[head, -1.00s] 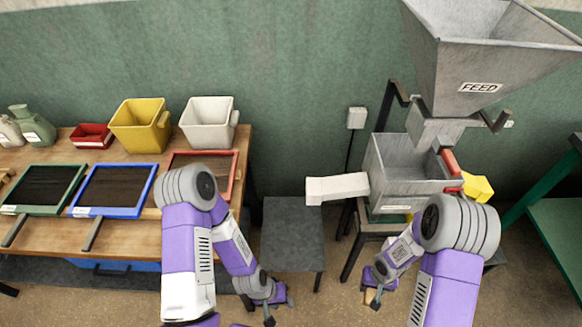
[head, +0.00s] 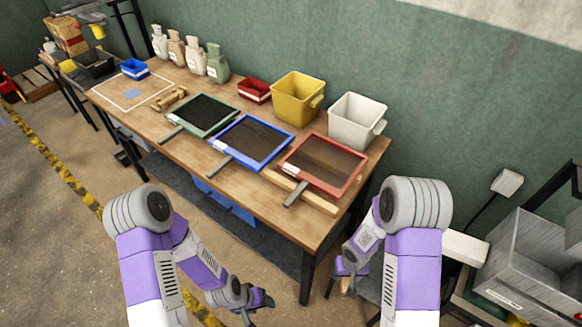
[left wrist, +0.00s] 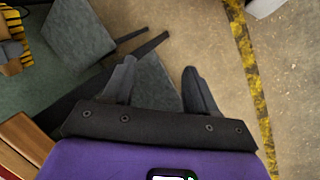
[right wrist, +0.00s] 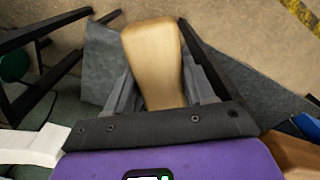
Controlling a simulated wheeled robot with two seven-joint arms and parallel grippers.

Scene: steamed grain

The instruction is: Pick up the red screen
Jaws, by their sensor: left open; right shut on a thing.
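The red screen (head: 324,160) is a red-framed tray with a dark mesh and a short dark handle. It lies at the right end of the wooden table in the head view, its handle toward the front edge. My right gripper (head: 346,284) is below and right of the screen, off the table's end, apart from it. In the right wrist view my right gripper (right wrist: 156,92) is shut on a tan wooden block (right wrist: 152,50). My left gripper (head: 262,302) is in front of the table, low and apart from the screen. The left wrist view shows it open and empty (left wrist: 158,82).
The blue screen (head: 250,143) and green screen (head: 203,115) lie left of the red one. A white bin (head: 356,122), yellow bin (head: 298,98) and small red box (head: 255,90) stand behind. A light wooden strip (head: 318,203) lies by the red screen. A grey machine (head: 535,260) stands right.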

